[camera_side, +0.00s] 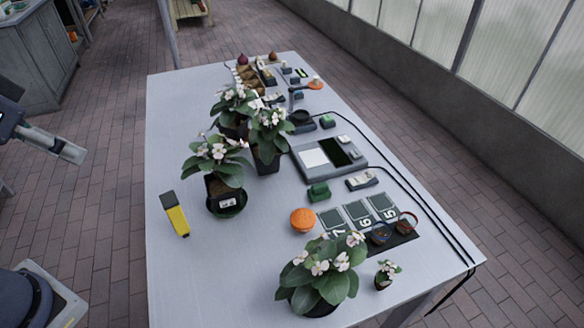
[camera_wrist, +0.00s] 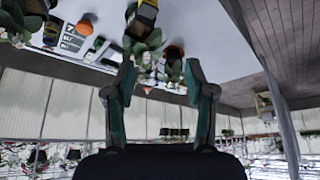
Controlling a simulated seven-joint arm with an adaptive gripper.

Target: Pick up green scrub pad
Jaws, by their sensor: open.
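A small dark green block (camera_side: 318,191), which looks like the green scrub pad, lies on the grey table (camera_side: 165,285) right of its middle, between an orange round thing (camera_side: 303,220) and the grey device (camera_side: 335,163). A smaller green item (camera_side: 327,121) lies farther back, too small to identify. My gripper (camera_side: 70,146) is off the table's left side in the side view, well away from the block. In the wrist view its fingers (camera_wrist: 160,72) are spread with nothing between them, and I cannot surely identify the pad there.
Several potted white-flowered plants, such as the front one (camera_side: 318,272), stand on the table. A yellow and black item (camera_side: 175,214) lies near the left edge. A mat with numbered squares (camera_side: 400,240) is at front right. The table's left strip is mostly clear.

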